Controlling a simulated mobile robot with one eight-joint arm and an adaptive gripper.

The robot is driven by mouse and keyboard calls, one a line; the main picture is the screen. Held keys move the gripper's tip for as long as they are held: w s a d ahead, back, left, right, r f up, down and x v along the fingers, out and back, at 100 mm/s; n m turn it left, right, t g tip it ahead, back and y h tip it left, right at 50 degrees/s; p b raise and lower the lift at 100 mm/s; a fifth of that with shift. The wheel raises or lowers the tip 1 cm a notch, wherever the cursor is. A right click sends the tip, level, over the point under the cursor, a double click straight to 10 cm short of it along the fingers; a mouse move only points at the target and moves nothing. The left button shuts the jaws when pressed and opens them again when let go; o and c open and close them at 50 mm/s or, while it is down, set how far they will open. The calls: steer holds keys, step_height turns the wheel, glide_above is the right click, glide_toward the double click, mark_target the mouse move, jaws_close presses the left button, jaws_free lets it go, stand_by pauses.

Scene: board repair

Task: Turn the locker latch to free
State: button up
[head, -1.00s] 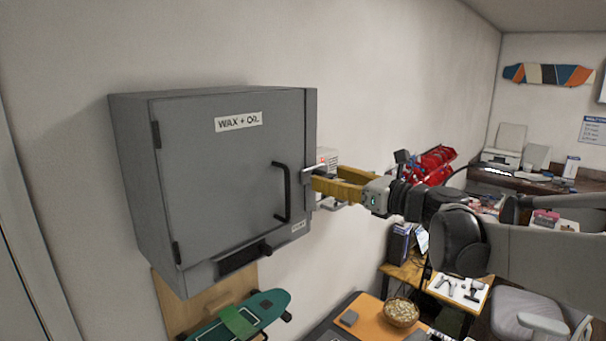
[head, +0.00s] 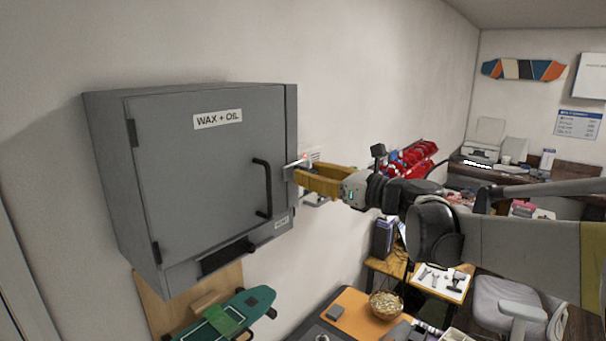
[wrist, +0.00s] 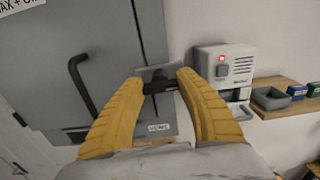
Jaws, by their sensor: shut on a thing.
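The grey locker (head: 205,175), labelled "WAX + OIL", hangs on the wall with its door shut. A black bar handle (head: 263,188) is on the door's right side; it also shows in the wrist view (wrist: 80,80). In the wrist view the latch (wrist: 154,73) sits between the fingertips. My gripper (head: 300,177) has yellow fingers, closed on the latch from the right; its fingertips (wrist: 160,86) partly hide it.
A white box with a red light (wrist: 225,70) is on the wall right of the locker. A wooden shelf (wrist: 268,108) with a grey tray is beside it. A green skateboard (head: 228,318) is below the locker.

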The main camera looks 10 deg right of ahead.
steer(key=n+b, duration=0.1)
steer(key=n, duration=0.3)
steer(key=n+b, duration=0.1)
steer(key=n, duration=0.3)
steer(key=shift+a+n, duration=0.1)
steer(key=shift+n, duration=0.2)
steer(key=n+b, duration=0.1)
steer(key=n, duration=0.3)
steer(key=shift+n, duration=0.3)
steer(key=n, duration=0.4)
steer(key=shift+b, duration=0.4)
steer(key=shift+n, duration=0.3)
steer(key=o, duration=1.2)
steer(key=shift+f, duration=0.1)
